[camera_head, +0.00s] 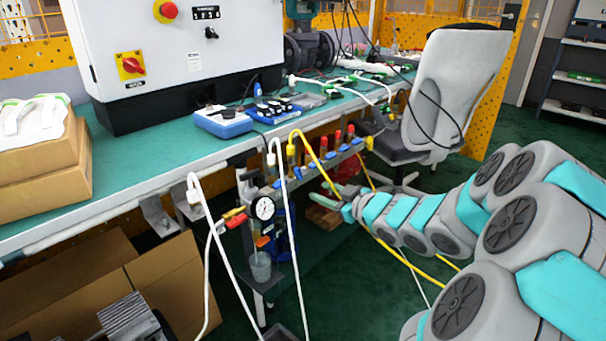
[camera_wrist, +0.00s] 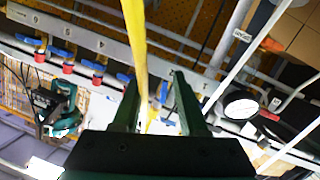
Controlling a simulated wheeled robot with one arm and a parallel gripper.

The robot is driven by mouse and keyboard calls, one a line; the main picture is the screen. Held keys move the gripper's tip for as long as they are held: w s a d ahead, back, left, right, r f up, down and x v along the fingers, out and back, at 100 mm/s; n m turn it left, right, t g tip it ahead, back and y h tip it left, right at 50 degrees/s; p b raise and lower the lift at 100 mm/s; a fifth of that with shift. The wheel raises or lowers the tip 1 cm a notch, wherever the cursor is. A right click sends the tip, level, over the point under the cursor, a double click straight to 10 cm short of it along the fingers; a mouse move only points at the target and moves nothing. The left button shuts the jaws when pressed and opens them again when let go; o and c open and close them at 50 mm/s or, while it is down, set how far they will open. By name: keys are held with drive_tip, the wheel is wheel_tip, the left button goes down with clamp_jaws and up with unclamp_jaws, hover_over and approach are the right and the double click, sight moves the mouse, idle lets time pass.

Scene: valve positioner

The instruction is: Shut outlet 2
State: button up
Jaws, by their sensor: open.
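The outlet manifold (camera_head: 313,171) runs below the bench's front edge, with a row of outlets and several red-topped fittings. In the wrist view the manifold (camera_wrist: 84,38) runs diagonally, with red fittings (camera_wrist: 97,78) and blue handles (camera_wrist: 88,66). My gripper (camera_wrist: 157,95) is open and empty, facing the manifold. A yellow hose (camera_wrist: 137,45) crosses in front of the outlets, over the left finger's side, and hides part of them. A blue handle (camera_wrist: 168,93) shows between the fingers, beyond them.
A pressure gauge (camera_head: 264,208) hangs at the manifold's left end. White hoses (camera_head: 287,215) and a yellow hose (camera_head: 313,153) loop down close to the outlets. An office chair (camera_head: 450,85) stands behind my arm. Cardboard boxes (camera_head: 170,275) lie under the bench (camera_head: 140,160).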

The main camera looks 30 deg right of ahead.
sight(301, 174)
wheel_tip(301, 174, up, 3)
drive_tip(key=s+n+t+y, duration=0.1)
drive_tip(key=s+t+y, duration=0.1)
drive_tip(key=y, duration=0.1)
drive_tip(key=shift+a+p+x, duration=0.2)
drive_tip(key=shift+x, duration=1.7)
drive_tip(key=shift+a+p+x, duration=0.2)
drive_tip(key=shift+x, duration=1.7)
drive_tip(key=shift+s+r, duration=0.1)
drive_tip(key=shift+s, duration=0.05)
drive_tip(key=shift+c, duration=0.4)
clamp_jaws()
